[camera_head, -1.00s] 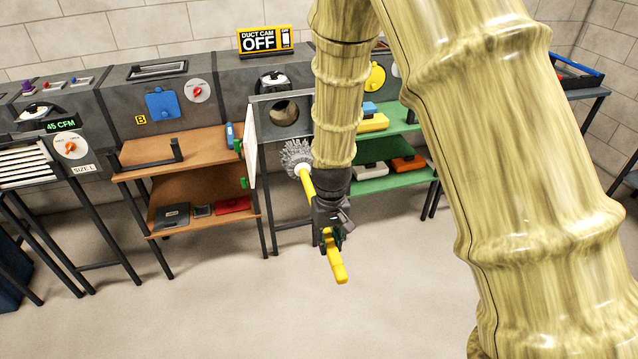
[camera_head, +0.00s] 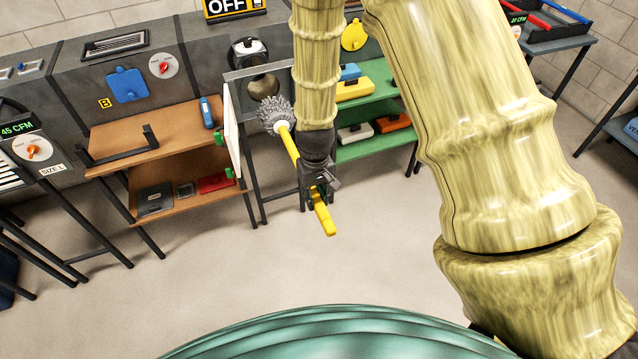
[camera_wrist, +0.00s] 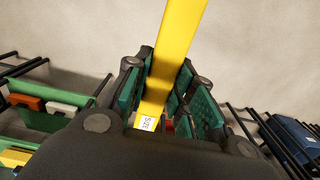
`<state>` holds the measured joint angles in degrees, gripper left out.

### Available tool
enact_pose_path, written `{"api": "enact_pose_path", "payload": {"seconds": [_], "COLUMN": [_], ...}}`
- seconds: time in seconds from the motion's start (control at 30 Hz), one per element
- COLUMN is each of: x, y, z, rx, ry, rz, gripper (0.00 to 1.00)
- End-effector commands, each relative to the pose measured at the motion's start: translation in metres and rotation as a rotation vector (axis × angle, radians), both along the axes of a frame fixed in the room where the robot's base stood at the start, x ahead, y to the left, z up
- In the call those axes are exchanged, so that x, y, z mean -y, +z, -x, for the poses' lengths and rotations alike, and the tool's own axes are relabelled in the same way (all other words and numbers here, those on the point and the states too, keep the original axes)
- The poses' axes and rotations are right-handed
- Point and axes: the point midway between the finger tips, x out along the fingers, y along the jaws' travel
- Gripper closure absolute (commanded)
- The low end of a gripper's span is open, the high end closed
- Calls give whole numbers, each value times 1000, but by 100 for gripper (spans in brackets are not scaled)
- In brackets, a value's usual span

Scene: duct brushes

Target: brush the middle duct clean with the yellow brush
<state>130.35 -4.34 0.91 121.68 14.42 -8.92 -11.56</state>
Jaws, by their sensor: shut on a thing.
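My gripper (camera_head: 318,188) is shut on the yellow handle of the yellow brush (camera_head: 289,143). In the wrist view, the green finger pads of my gripper (camera_wrist: 170,98) lie on both sides of the yellow handle (camera_wrist: 178,40), which bears a white size label. The grey bristle head (camera_head: 276,115) points up and left, just in front of the middle duct opening (camera_head: 263,86). I cannot tell from this view whether the bristles touch the opening. The middle duct's white door (camera_head: 232,130) hangs open at its left.
A brown shelf (camera_head: 150,135) with a blue bottle (camera_head: 206,112) stands left of the duct. A green shelf (camera_head: 375,101) with boxes stands to its right. A sign reading OFF (camera_head: 233,7) sits on top. The floor in front is clear.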

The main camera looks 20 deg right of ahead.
Motion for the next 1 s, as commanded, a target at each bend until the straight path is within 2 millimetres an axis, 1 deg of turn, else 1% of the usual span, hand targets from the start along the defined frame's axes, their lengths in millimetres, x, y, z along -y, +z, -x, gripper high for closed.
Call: {"api": "enact_pose_path", "payload": {"seconds": [0.03,0.27,0.47,0.67,1.0], "x": [1,4,4,4,3], "y": [11,14,13,11,11], "z": [4,14,15,5,-26], "rx": [-2,-1,2,3,3], "ry": [1,9,13,13,14], "rz": [-1,-2,-1,-1,-1], "gripper": [100,100,100,100,100]}}
